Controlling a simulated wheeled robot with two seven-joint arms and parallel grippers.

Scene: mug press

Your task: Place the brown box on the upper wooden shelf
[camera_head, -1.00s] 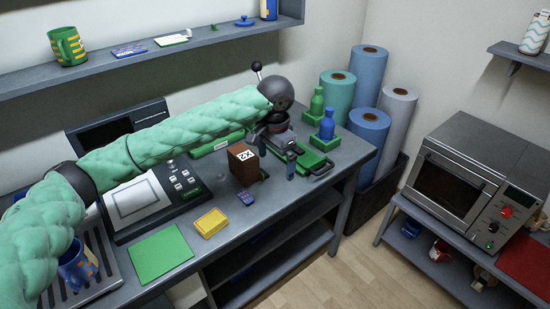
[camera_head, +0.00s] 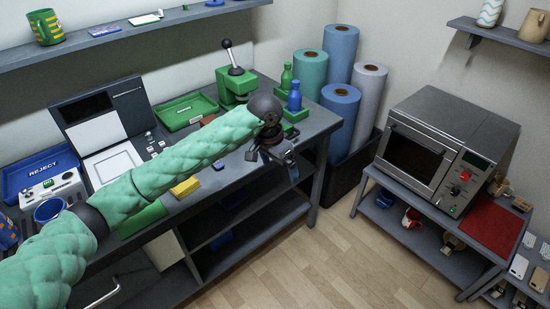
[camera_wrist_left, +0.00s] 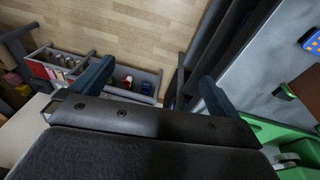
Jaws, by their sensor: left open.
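The brown box (camera_head: 207,119) is mostly hidden behind my left arm in the head view; only a small brown patch shows above the sleeve. A brown face of it (camera_wrist_left: 307,84) shows at the right edge of the left wrist view, on the grey table. My left gripper (camera_head: 291,168) is open and empty at the table's front right edge, apart from the box. Its two fingers (camera_wrist_left: 150,88) are spread in the left wrist view, with floor between them. A grey wall shelf (camera_head: 110,43) runs along the upper left; no shelf looks wooden.
Green and blue bottles (camera_head: 294,97) stand at the table's back right. A green lever press (camera_head: 234,88) stands behind my arm. Tall rolls (camera_head: 340,110) stand beyond the table. A microwave (camera_head: 440,150) sits on a low rack at right. Floor (camera_head: 335,245) in front is clear.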

